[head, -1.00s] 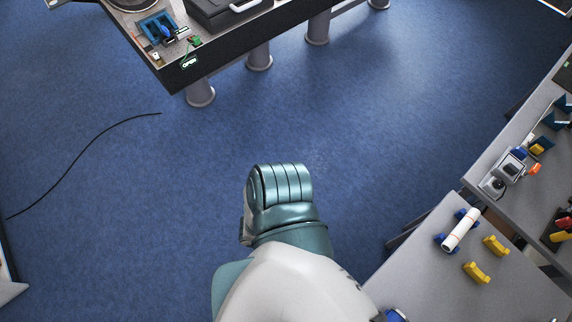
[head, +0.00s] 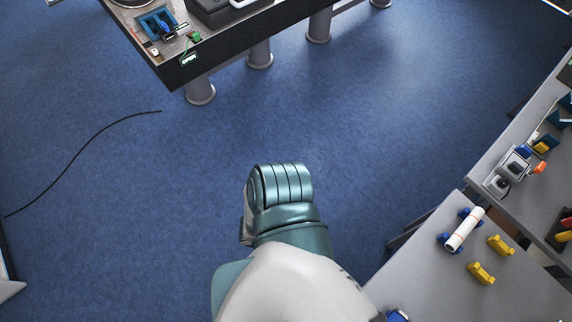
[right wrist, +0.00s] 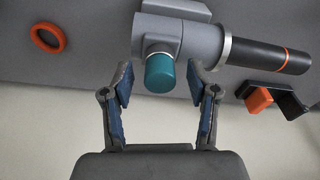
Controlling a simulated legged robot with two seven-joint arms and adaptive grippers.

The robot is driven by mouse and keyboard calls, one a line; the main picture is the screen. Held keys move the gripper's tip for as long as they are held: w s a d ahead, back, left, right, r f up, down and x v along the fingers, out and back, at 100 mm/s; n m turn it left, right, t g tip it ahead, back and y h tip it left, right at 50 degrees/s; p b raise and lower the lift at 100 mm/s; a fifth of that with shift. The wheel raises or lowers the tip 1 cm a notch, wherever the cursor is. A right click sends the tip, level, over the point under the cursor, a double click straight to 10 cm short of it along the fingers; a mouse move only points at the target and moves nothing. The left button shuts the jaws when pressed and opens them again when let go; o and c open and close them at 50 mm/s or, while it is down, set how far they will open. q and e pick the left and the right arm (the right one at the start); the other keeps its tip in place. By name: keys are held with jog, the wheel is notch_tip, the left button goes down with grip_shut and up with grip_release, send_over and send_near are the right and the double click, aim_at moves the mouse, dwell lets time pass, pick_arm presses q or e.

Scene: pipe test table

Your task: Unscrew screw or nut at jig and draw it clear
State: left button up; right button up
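In the right wrist view a teal cylindrical cap (right wrist: 160,73), which looks like the nut or screw head, sits on the lower end of a grey jig fitting (right wrist: 178,38). A dark cylinder with an orange band (right wrist: 268,54) extends from the fitting to the right. My right gripper (right wrist: 160,84) is open, with one finger on each side of the cap and a visible gap on both sides. The cap shows no contact with either finger. My left gripper is not in view.
An orange ring (right wrist: 48,38) lies left of the fitting; an orange block (right wrist: 259,100) in a dark bracket is to the right. In the head view a white pipe (head: 464,229) rests on blue supports beside yellow cradles (head: 481,273). Blue floor (head: 350,130) is clear between tables.

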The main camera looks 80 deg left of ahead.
grip_shut()
jog(key=c, duration=0.7)
grip_release()
grip_shut()
jog(key=n+b, duration=0.2)
jog(key=n, duration=0.1)
jog(key=shift+f+b, duration=0.25)
jog(key=shift+b, duration=0.1)
jog(key=shift+r+n+b, duration=0.1)
jog(key=shift+n+b, duration=0.3)
jog(key=shift+n, duration=0.5)
jog(key=shift+s+r, duration=0.1)
jog(key=shift+s, duration=0.05)
